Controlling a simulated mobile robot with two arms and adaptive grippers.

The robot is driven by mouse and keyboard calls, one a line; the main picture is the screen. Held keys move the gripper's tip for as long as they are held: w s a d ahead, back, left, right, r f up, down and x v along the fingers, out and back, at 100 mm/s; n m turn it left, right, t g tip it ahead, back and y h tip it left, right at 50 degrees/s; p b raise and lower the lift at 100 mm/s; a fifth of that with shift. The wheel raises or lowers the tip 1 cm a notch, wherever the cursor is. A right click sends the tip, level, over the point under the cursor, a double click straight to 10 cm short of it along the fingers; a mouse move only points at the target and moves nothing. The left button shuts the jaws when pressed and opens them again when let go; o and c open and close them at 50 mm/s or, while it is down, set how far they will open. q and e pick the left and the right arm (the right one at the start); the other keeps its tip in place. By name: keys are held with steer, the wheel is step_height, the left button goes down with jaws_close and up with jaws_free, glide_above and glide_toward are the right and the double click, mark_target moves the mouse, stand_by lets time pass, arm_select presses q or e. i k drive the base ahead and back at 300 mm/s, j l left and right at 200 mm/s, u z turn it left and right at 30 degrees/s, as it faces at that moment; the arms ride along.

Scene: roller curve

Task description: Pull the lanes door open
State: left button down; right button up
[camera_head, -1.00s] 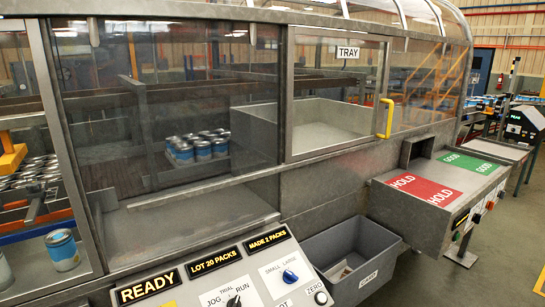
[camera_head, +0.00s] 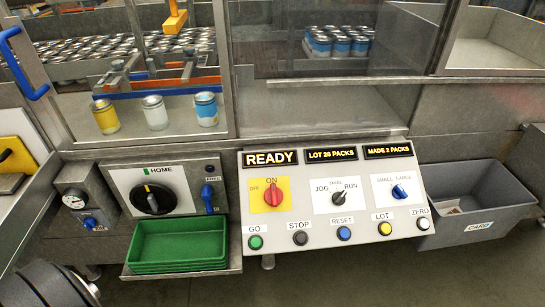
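A clear door panel (camera_head: 172,100) in a metal frame covers the lanes on the left of the machine. A blue handle (camera_head: 22,62) stands at the left, on a slanted metal frame beside this panel; I cannot tell which panel it belongs to. No label naming the lanes door is readable. Behind the panel are many cans (camera_head: 90,45) in rows, and a yellow, a white and a blue can (camera_head: 206,108) stand near the front. The panel appears shut. Neither gripper is in view; a dark rounded part at the lower left seems to be mine.
A control panel (camera_head: 325,195) reading READY juts out at the centre. A green tray (camera_head: 178,245) sits on a shelf below the HOME dial (camera_head: 153,198). A grey CARD bin (camera_head: 470,205) is at the right. Floor is clear at the lower centre.

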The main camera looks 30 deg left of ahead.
mark_target(15, 31)
steer(key=u, duration=1.75)
steer(key=i, duration=0.35)
